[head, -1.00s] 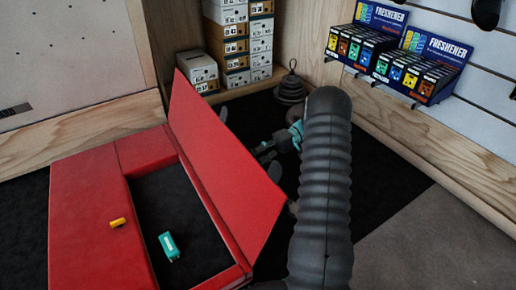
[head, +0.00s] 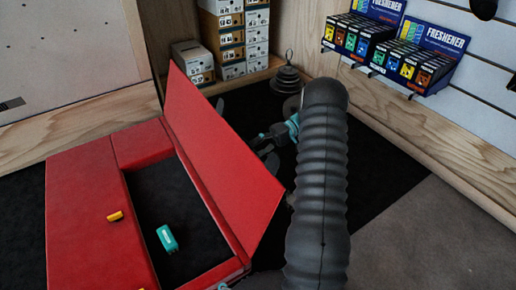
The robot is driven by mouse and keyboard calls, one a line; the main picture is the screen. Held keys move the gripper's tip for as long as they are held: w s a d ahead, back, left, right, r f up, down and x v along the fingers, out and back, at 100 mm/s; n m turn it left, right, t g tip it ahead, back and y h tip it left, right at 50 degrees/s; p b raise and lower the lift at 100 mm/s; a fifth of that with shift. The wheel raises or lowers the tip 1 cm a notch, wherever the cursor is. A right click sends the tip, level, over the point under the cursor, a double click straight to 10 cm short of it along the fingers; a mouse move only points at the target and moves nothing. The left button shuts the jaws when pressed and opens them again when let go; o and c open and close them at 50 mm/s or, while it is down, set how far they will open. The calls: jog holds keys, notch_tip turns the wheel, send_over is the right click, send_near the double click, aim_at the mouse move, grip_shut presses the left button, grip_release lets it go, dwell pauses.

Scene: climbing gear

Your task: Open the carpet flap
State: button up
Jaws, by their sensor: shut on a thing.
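The red carpet flap (head: 226,160) stands raised and tilted along the right side of a dark recess (head: 180,215) in a red pad (head: 80,210). My gripper (head: 264,143) is behind the flap's right face, by its upper edge, and is shut on the flap. Its fingers are mostly hidden by the flap, so the contact itself does not show. A small teal block (head: 167,238) lies on the dark floor of the recess. A small yellow piece (head: 115,216) is on the red pad's surface left of the recess.
Stacked shoe boxes (head: 232,40) and dark stacked discs (head: 287,78) stand at the back. Freshener displays (head: 425,65) hang on the right wall above a wooden ledge (head: 440,140). Dark carpet (head: 385,140) lies clear right of my arm.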

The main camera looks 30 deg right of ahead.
jog(key=shift+f, duration=0.25)
jog(key=v, duration=0.7)
jog(key=shift+d+r, duration=0.25)
jog(key=shift+d, duration=0.05)
